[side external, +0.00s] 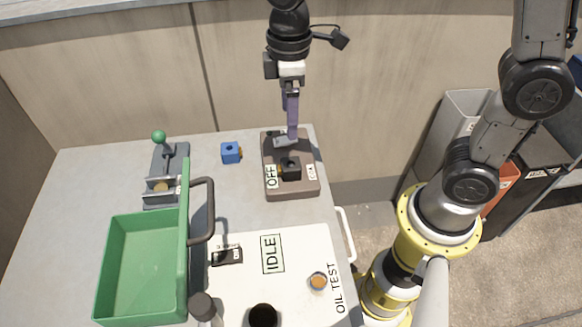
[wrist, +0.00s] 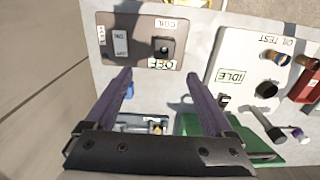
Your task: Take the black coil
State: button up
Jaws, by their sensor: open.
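The black coil (side external: 290,168) is a small dark block with a brass-coloured piece at its side. It sits on the brown panel (side external: 290,189), beside an OFF label. In the wrist view the coil (wrist: 165,47) shows near the COIL label, beyond the fingertips. My gripper (side external: 292,136) points down over the far part of the panel, near a grey rocker switch (side external: 279,142); contact cannot be told. In the wrist view my gripper (wrist: 157,71) has its purple fingers wide apart with nothing between them.
A blue block (side external: 231,152) lies left of the panel. A grey lever device (side external: 165,175) with a green knob stands farther left. A green bin (side external: 140,265) with a dark handle fills the front left. A white board (side external: 290,255) marked IDLE and OIL TEST lies in front.

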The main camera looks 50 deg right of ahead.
send_over(291, 165)
jog(key=f, duration=0.8)
jog(key=shift+w+f, duration=0.2)
jog(key=shift+s+a+f, duration=0.1)
jog(key=shift+s+f, duration=0.05)
jog(key=shift+f, duration=1.2)
jog(key=shift+s+f, duration=0.1)
jog(key=shift+f, duration=1.25)
grip_shut()
